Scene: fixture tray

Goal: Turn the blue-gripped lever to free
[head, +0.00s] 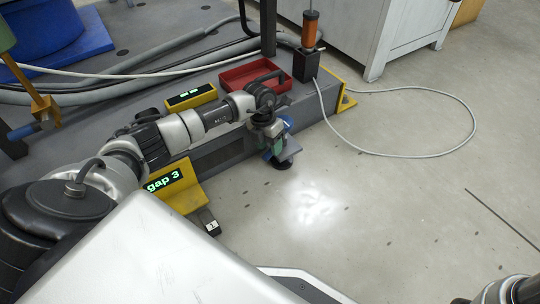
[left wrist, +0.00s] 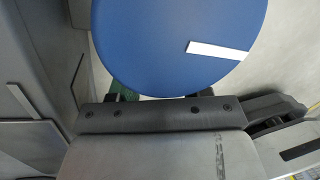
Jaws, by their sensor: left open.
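In the left wrist view a large round blue face, seemingly the blue grip (left wrist: 180,35) of the lever, fills the upper middle and carries a white stripe. My left gripper (head: 281,152) is open at the side of the grey fixture in the head view, with a small bit of blue at it. In the left wrist view its two fingers stand apart, and the blue face hides their tips. I cannot tell whether they touch the grip. The lever's shaft and its marks are hidden. My right gripper is not in view; only part of my right arm shows at bottom right.
The grey fixture carries a red tray (head: 234,78), a yellow display block (head: 191,97) and an orange-handled post (head: 309,30). A yellow "gap 3" display (head: 164,181) stands at its near side. A white cable (head: 470,112) loops over otherwise clear floor at right.

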